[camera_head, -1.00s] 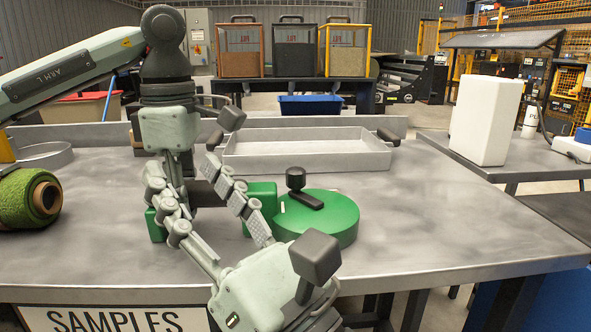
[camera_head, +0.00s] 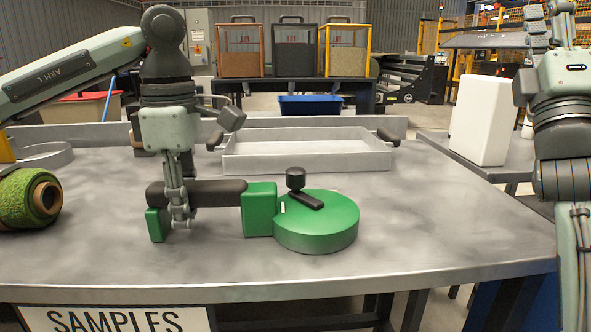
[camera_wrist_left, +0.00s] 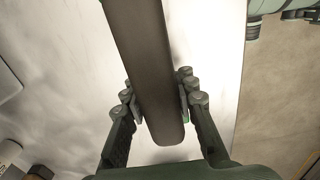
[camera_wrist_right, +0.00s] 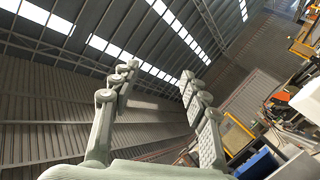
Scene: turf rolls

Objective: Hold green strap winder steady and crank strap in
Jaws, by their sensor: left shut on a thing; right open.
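The green strap winder (camera_head: 317,228) lies on the metal table. It has a round green drum, a green block on its left side and a dark handle bar (camera_head: 218,192) reaching left to a green end piece (camera_head: 157,225). A black crank with an upright knob (camera_head: 295,179) sits on top of the drum. My left gripper (camera_head: 180,217) is shut on the handle bar from above; the left wrist view shows the dark bar (camera_wrist_left: 146,75) between its fingers (camera_wrist_left: 158,108). My right gripper (camera_wrist_right: 157,85) is open and empty, raised and pointing toward the roof.
A shallow metal tray (camera_head: 305,164) stands behind the winder. A green turf roll (camera_head: 27,199) lies at the left. A white block (camera_head: 482,120) stands on a side table at the right. The table around the drum's right and front is clear.

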